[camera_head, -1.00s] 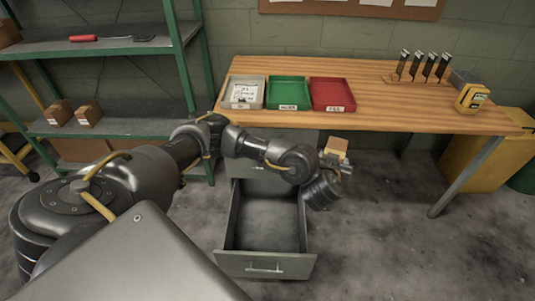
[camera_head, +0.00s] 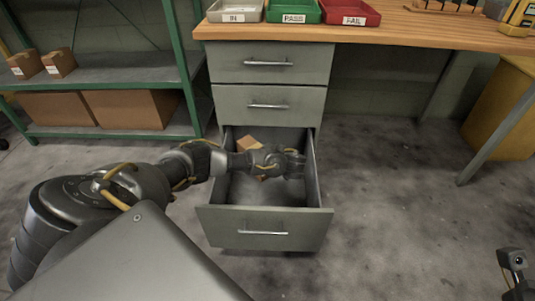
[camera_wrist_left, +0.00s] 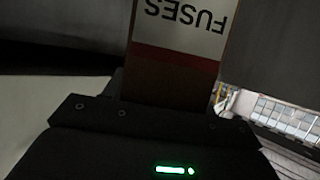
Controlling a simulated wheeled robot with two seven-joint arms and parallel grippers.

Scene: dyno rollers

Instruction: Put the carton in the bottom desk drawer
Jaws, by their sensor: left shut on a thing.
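The carton (camera_head: 250,145) is a small light-brown box, tilted, inside the open bottom drawer (camera_head: 264,222) toward its back left. My left arm's wrist crosses in front and hides part of the carton. My left gripper is mostly hidden there; in the left wrist view the gripper (camera_wrist_left: 165,105) is shut on the carton (camera_wrist_left: 178,75), whose white label reads FUSES upside down. I cannot tell whether the carton touches the drawer floor. A dark part of my right arm (camera_head: 514,262) shows at the lower right edge; its jaws cannot be made out.
Two shut drawers (camera_head: 268,103) are above the open one, under the wooden desk top (camera_head: 400,36). A green-framed shelf (camera_head: 120,75) with boxes stands at left. A desk leg (camera_head: 510,135) stands at right. The floor right of the drawer is clear.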

